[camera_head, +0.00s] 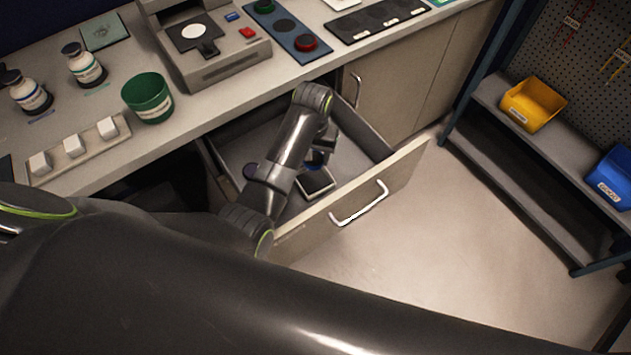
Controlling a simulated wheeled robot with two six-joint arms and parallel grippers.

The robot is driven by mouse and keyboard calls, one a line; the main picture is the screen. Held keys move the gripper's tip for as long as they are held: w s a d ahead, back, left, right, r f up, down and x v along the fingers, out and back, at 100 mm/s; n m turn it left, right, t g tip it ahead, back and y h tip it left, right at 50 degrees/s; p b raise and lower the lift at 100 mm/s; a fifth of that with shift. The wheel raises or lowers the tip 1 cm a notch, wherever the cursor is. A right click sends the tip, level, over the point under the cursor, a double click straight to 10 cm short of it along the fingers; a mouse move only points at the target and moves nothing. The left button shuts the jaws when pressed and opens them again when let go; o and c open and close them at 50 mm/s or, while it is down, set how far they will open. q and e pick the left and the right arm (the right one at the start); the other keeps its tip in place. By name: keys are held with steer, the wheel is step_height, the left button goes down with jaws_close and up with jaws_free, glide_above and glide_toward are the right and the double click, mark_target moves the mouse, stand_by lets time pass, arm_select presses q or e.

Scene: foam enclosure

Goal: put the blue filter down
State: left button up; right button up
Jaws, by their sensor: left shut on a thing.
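My left gripper (316,180) is down inside the drawer, below the wrist. I cannot tell whether the filter touches the drawer floor. The drawer (352,150) is pulled out, with a white handle. My right gripper is not in view.
A filter strip (276,29) with green, dark and red discs lies on the counter (215,105). A grey device (222,70), green cup (148,98), bottles and white blocks stand there too. A shelf at right holds yellow (530,105) and blue (612,178) bins. Floor beyond the drawer is clear.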

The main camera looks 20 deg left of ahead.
arm_select(q)
steer(key=shift+w+f, duration=0.1)
steer(key=shift+f, duration=0.35)
glide_above(314, 182)
step_height(314, 182, down, 5)
steer(key=shift+a+f, duration=0.1)
steer(key=shift+f+b, duration=0.55)
steer(key=shift+f, duration=1.7)
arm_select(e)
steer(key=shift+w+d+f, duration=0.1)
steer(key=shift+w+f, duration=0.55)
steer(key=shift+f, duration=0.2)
arm_select(q)
steer(key=shift+f, duration=0.15)
steer(key=o, duration=1.1)
steer(key=shift+c, duration=0.2)
step_height(314, 182, up, 12)
steer(key=shift+r+p, duration=0.2)
steer(key=shift+p, duration=0.55)
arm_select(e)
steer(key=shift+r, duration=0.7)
